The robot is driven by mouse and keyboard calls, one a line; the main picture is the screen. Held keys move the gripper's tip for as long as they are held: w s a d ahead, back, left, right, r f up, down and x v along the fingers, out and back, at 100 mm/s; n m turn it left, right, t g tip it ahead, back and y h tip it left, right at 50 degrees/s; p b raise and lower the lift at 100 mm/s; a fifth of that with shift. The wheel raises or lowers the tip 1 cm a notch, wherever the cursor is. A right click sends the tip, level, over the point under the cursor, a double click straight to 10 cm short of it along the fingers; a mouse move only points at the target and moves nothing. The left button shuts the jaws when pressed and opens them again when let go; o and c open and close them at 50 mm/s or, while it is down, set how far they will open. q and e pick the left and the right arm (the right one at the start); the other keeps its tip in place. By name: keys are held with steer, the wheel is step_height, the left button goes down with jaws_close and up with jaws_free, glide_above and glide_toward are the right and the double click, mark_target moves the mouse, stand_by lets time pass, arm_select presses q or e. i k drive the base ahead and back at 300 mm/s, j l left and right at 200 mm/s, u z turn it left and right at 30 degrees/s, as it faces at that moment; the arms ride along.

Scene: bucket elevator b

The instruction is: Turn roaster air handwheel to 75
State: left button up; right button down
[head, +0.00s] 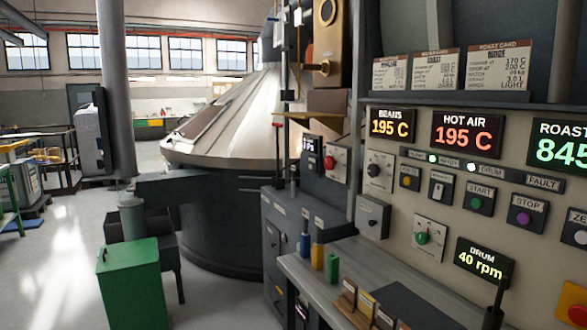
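I cannot make out a handwheel marked for roaster air in the head view. The roaster control panel (400,215) fills the right side, with a black rotary knob (374,170) on a light plate and a green knob (422,238) lower down. A red knob (330,161) sits on a smaller dark cabinet, beside a small display (311,153) too small to read surely. The hot air display (468,134) reads 195 C and the beans display (391,124) also reads 195 C. Neither of my grippers is in view.
A large dark drum with a pale cone (228,120) stands at centre. A green bin (132,284) stands at lower left. A ledge (315,265) with coloured handles runs below the panel. Open floor (65,270) lies at left.

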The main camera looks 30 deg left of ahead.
mark_target(329, 163)
steer(key=u, duration=0.85)
steer(key=i+j+u, duration=0.2)
steer(key=i+j, duration=0.5)
steer(key=i, duration=0.05)
